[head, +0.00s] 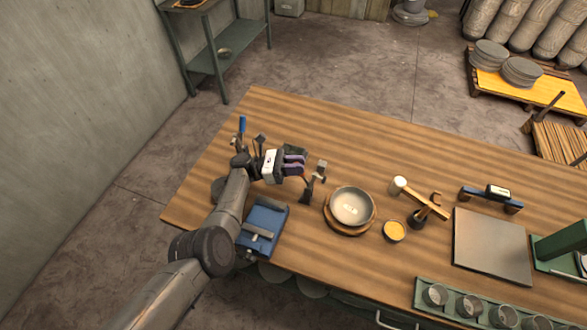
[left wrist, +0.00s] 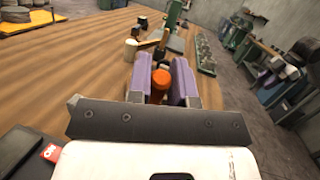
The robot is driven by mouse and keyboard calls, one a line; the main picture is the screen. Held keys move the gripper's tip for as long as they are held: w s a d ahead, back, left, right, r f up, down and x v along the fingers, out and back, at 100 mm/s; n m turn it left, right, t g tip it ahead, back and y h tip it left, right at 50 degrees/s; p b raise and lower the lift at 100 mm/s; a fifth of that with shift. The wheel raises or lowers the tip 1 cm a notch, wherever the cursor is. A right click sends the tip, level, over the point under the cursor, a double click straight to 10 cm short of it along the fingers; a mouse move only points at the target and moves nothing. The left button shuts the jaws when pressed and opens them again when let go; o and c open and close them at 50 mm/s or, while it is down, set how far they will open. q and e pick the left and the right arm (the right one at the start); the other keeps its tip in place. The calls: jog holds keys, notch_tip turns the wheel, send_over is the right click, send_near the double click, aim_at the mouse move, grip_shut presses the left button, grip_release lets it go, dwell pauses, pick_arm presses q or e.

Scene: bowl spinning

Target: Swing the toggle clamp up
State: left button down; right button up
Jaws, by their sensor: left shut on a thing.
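My left gripper (head: 303,165) reaches in over the table from the left. In the left wrist view, its purple fingers (left wrist: 161,82) are shut on an orange-red grip (left wrist: 160,86), which looks like the toggle clamp's handle. In the head view the dark toggle clamp (head: 312,183) stands just right of the fingertips, beside the bowl. Its handle is mostly hidden by the gripper there. A grey metal bowl (head: 351,206) sits on a round wooden disc (head: 343,232). My right gripper is not in view.
A blue box-like device (head: 263,226) lies below my left wrist. A blue-handled tool (head: 242,125) stands behind it. Right of the bowl are a yellow-filled cup (head: 395,231), a mallet (head: 425,205) and a grey plate (head: 491,247). The table's far middle (head: 350,130) is clear.

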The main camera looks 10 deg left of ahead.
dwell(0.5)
pick_arm(q)
jog(key=c, duration=1)
grip_release()
jog(key=shift+a, duration=0.1)
jog(key=b+v, duration=0.1)
jog(key=v, duration=0.6)
jog(key=shift+a+f, duration=0.1)
jog(key=shift+a, duration=0.1)
